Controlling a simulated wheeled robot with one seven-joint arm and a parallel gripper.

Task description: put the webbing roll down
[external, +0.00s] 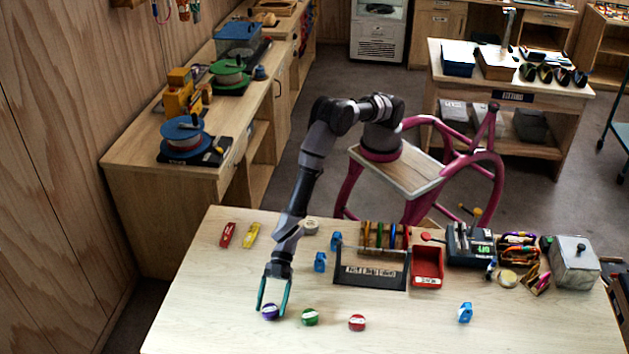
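A purple webbing roll (270,312) is at the front left of the table, between the teal fingertips of my gripper (271,309). The fingers are spread apart, one on each side of the roll. I cannot tell whether they touch it. The roll appears at or very near the table top (215,322). A green roll (310,317) and a red roll (357,322) lie in a row to its right.
Red and yellow items (239,235) lie at the back left. A dark rack with colored rolls (369,275), a red bin (427,267) and a metal box (574,263) stand further right. Blue pieces (465,312) lie apart. The front left corner is clear.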

